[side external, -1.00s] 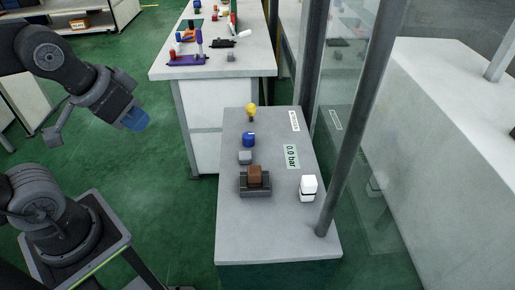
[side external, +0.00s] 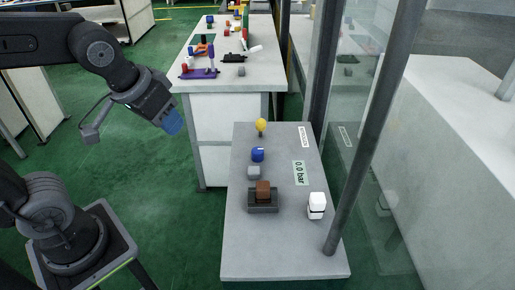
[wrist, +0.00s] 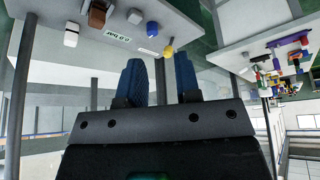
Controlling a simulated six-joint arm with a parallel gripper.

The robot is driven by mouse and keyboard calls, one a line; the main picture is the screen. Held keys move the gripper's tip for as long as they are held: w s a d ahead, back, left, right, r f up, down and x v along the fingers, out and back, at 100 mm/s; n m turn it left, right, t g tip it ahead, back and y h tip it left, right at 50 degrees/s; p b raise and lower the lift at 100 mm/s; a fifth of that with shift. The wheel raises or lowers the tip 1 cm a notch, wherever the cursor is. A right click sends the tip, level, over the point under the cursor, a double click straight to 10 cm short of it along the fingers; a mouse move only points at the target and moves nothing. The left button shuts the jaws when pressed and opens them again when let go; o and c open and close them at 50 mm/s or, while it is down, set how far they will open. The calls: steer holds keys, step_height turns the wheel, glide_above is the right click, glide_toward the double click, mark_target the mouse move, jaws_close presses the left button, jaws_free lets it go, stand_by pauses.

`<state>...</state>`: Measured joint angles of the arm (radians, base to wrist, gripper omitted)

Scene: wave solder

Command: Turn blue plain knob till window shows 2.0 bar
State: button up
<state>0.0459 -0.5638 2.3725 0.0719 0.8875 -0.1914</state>
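The blue knob (side external: 258,154) is a short round cap with a small white mark, on the grey bench. It also shows in the wrist view (wrist: 152,28), beyond my fingers. The window (side external: 299,172) is a pale green panel reading 0.0 bar, to the right of the knob; it shows in the wrist view too (wrist: 110,36). My gripper (side external: 172,122) has blue fingers and hangs in the air left of the bench, apart from the knob. In the wrist view my gripper (wrist: 160,72) is open, with an empty gap between its fingers.
Near the blue knob stand a yellow knob (side external: 261,127), a grey block (side external: 254,172), a brown block (side external: 263,187) in a dark holder, and a white block (side external: 316,205) with a black band. A dark post (side external: 358,130) rises at the bench's right. A cluttered table (side external: 228,76) stands behind.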

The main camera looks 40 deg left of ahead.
mark_target(257, 149)
steer(key=o, duration=0.4)
steer(key=w, duration=0.3)
steer(key=w+d+f+n, duration=0.1)
steer(key=w, duration=0.2)
steer(key=w+n+g+y, duration=0.1)
steer(key=w, duration=0.2)
steer(key=shift+d+f, duration=0.35)
steer(key=shift+d, duration=0.05)
steer(key=shift+o, duration=0.5)
steer(key=w+d+f+n, duration=0.2)
steer(key=w+d+f, duration=0.1)
steer(key=w, duration=0.5)
steer(key=shift+f+n+y, duration=0.4)
steer(key=shift+f, duration=0.5)
steer(key=x, duration=1.4)
steer(key=shift+s, duration=0.15)
steer(key=c, duration=0.9)
